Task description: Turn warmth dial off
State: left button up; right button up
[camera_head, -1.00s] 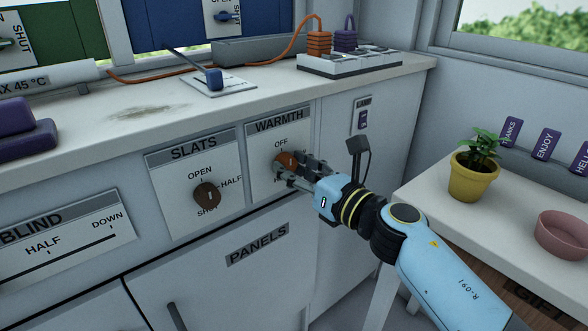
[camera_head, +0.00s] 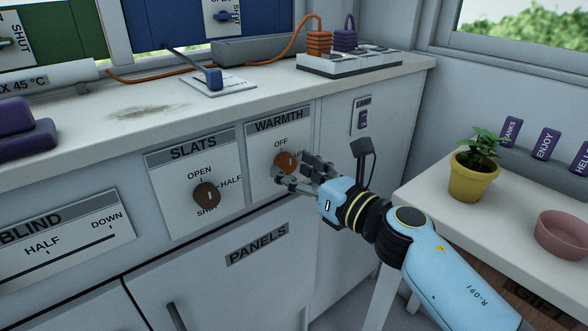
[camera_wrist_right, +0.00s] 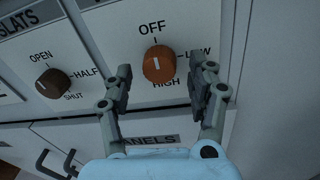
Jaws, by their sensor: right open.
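The warmth dial (camera_head: 286,160) is an orange-brown round knob on the white WARMTH panel (camera_head: 263,182). My right gripper (camera_head: 293,166) is open just in front of the dial. In the right wrist view its fingers (camera_wrist_right: 160,68) are spread on either side of the dial, with gaps showing and nothing held. My left gripper is not in view.
The SLATS dial (camera_head: 207,195) is on the panel to the left. A LAMP switch (camera_head: 363,118) is on the cabinet side to the right. A PANELS door (camera_head: 228,280) lies below. A potted plant (camera_head: 473,176) and pink bowl (camera_head: 564,233) stand on the right table.

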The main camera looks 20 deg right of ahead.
jog(key=v, duration=1.1)
jog(key=shift+s, duration=0.2)
